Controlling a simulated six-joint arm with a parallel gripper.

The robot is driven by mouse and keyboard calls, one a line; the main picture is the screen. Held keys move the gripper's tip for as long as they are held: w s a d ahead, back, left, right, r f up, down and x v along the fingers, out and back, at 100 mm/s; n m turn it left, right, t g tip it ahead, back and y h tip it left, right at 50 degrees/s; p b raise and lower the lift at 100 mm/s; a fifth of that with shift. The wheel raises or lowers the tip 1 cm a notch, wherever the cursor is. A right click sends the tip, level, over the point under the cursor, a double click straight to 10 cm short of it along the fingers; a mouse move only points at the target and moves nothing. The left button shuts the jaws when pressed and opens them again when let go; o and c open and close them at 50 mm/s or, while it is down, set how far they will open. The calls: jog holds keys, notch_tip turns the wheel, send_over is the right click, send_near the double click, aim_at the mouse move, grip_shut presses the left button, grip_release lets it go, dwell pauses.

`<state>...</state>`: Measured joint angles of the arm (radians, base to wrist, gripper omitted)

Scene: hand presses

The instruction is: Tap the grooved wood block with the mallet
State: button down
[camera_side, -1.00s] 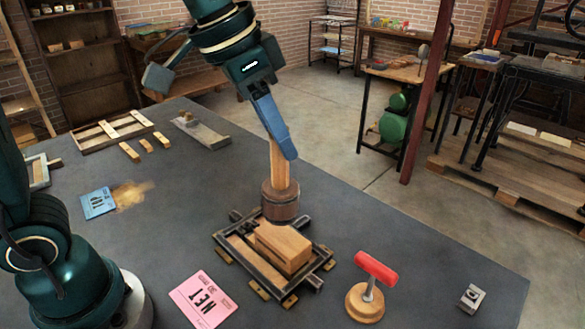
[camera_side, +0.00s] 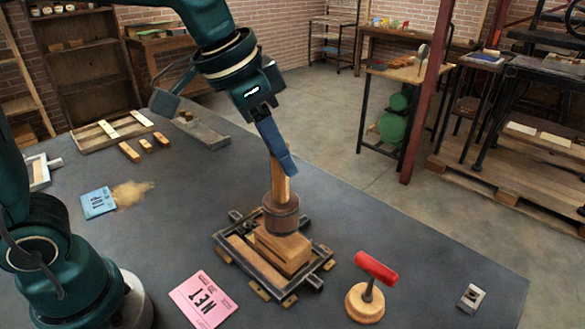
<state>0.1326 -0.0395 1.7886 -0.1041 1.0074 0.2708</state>
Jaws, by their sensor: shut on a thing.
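My gripper (camera_side: 284,165) is shut on the upright wooden handle of the mallet (camera_side: 281,213). The mallet's dark round head points down, over the back part of the wood block (camera_side: 283,251). The head's lower edge appears to meet the block's top, though I cannot tell if it touches. The block is pale wood and lies inside a dark metal frame (camera_side: 252,286) on the table; its groove is hard to make out at this size.
A red-handled tool with a round wooden base (camera_side: 365,302) stands right of the frame. A pink card (camera_side: 203,300) lies in front left, a blue card (camera_side: 98,203) further left by a sawdust-like patch. A small metal piece (camera_side: 472,297) sits at the right. Wood strips and a tray (camera_side: 85,140) lie behind.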

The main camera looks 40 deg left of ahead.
jog(key=shift+f, duration=1.4)
jog(key=shift+r, duration=1.6)
jog(key=shift+a+f, duration=0.15)
jog(key=shift+a, duration=0.35)
jog(key=shift+a+f, duration=0.15)
jog(key=shift+a, duration=0.35)
jog(key=shift+f, duration=1.25)
jog(key=shift+r, duration=1.55)
